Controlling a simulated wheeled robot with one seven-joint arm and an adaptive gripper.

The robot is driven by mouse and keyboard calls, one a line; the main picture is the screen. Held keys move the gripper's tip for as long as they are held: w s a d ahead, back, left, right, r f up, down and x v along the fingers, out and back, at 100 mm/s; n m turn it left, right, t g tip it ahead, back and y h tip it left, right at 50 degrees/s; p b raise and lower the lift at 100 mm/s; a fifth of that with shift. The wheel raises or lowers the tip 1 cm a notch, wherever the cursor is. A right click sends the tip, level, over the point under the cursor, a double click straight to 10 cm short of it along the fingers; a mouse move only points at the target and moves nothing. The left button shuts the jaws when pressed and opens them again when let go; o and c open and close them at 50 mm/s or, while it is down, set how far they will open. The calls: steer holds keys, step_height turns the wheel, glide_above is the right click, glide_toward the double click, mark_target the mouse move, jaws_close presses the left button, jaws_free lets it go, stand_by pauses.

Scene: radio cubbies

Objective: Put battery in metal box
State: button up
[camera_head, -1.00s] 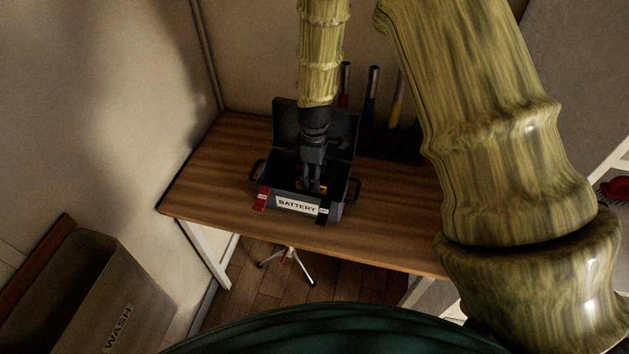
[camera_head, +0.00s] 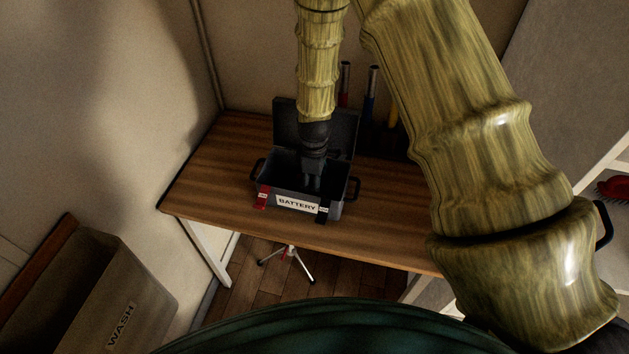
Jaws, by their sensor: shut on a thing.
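A grey metal box (camera_head: 296,205) with a white BATTERY label stands on the wooden table. Its lid (camera_head: 287,122) is open and leans back. Red and black latches hang on its front, and it has a dark handle on each side. My gripper (camera_head: 313,184) reaches down from above into the box. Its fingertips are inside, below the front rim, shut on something. The battery itself is hidden by the front wall and the gripper.
The wooden table (camera_head: 213,170) has free room left and right of the box. Several screwdriver-like tools (camera_head: 371,92) stand upright behind it. A bin labelled WASH (camera_head: 130,290) is at lower left. A tripod foot (camera_head: 289,262) shows under the table.

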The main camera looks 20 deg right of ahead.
steer(key=o, duration=1.6)
steer(key=shift+r, duration=0.2)
steer(key=shift+r+b, duration=1.4)
steer(key=shift+r, duration=4.55)
